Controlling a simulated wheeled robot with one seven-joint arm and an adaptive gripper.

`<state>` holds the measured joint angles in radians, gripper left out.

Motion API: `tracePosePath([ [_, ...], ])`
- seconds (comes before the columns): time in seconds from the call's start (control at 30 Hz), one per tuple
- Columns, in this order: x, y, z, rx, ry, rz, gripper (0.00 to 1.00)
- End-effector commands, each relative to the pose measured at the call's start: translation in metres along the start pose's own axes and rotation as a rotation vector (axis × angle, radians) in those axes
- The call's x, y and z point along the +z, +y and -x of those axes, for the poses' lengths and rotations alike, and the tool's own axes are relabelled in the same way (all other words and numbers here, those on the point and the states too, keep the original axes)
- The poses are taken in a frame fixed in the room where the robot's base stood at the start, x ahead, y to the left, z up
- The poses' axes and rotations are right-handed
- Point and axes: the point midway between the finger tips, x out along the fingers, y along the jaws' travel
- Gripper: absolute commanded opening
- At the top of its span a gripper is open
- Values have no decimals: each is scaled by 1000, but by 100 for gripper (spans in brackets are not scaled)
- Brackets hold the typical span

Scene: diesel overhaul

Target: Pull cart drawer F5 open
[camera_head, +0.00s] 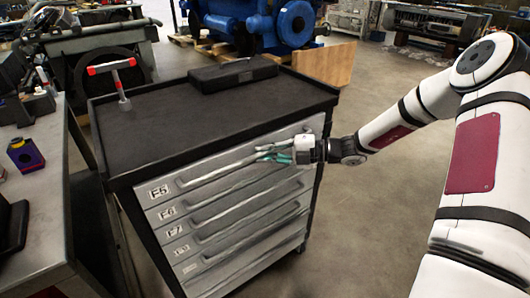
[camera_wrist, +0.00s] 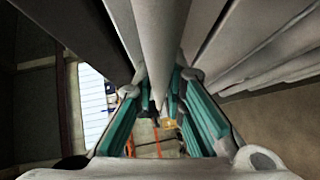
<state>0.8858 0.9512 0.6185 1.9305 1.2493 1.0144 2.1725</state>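The drawer labelled F5 (camera_head: 215,172) is the top drawer of the grey-fronted cart. Its front looks flush with the drawers below, so it appears closed. Its long bar handle (camera_head: 212,177) runs across the front. My gripper (camera_head: 272,154) is at the right part of this handle, reaching in from the right. In the wrist view, the handle bar (camera_wrist: 160,40) passes between the teal fingers of my gripper (camera_wrist: 158,90). The fingers stand apart, one on each side of the bar, with gaps showing beside it. The exact contact at the fingertips is unclear.
Lower drawers (camera_head: 225,225) with similar handles sit below F5. A workbench (camera_head: 45,190) stands close on the left. The floor (camera_head: 365,205) in front of the cart is clear.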

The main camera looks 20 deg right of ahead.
Motion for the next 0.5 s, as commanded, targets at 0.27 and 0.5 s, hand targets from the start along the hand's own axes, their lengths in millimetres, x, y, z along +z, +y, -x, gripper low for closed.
tracePosePath([
  [0.27, -2, 0, 2, 1, -1, -2, 0],
  [0.5, -22, -3, 21, 0, -1, -7, 0],
])
